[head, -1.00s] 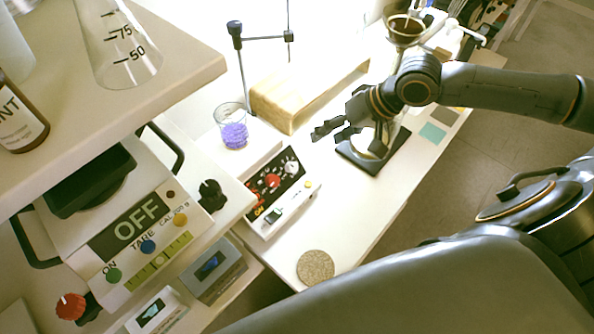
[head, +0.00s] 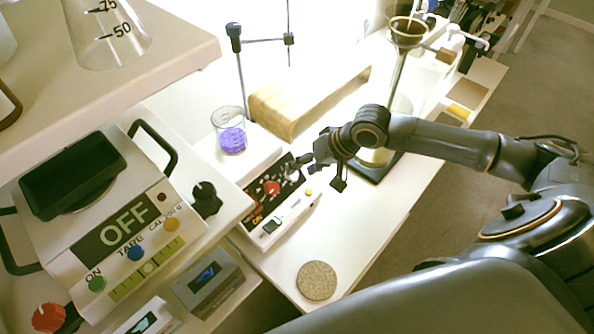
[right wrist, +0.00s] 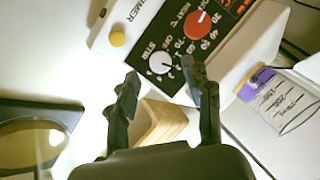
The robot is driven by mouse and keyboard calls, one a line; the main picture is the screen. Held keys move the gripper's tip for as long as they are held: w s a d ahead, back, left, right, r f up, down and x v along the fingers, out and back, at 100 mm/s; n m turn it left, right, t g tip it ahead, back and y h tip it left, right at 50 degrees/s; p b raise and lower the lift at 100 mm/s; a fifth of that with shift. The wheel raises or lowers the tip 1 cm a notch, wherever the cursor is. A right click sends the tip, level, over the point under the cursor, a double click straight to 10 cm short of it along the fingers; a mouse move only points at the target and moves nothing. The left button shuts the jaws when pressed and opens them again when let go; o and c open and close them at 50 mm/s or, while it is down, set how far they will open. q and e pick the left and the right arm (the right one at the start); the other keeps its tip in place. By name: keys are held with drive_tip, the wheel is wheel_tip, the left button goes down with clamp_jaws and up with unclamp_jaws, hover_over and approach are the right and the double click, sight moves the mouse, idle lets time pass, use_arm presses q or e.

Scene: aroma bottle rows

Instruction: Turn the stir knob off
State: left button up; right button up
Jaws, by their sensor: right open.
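The stir knob (right wrist: 160,63) is a white dial marked STIR on the black panel of the white hotplate stirrer (right wrist: 262,50). In the right wrist view it sits between and just beyond the fingertips of my right gripper (right wrist: 160,80), which is open and empty. The red heat knob (right wrist: 196,24) is beside it. In the head view my right gripper (head: 309,168) is at the right end of the stirrer panel (head: 268,200) and partly hides the stir knob. I cannot tell whether a finger touches the knob. My left gripper is not in view.
A beaker with purple contents (head: 231,140) stands on the stirrer's plate. A funnel stand (head: 397,75) is behind my right gripper. A balance reading OFF (head: 125,225) is at left. A round cork mat (head: 317,280) lies on clear bench.

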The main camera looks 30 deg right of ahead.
sight(297, 177)
drive_tip(key=shift+x, duration=1.75)
clamp_jaws()
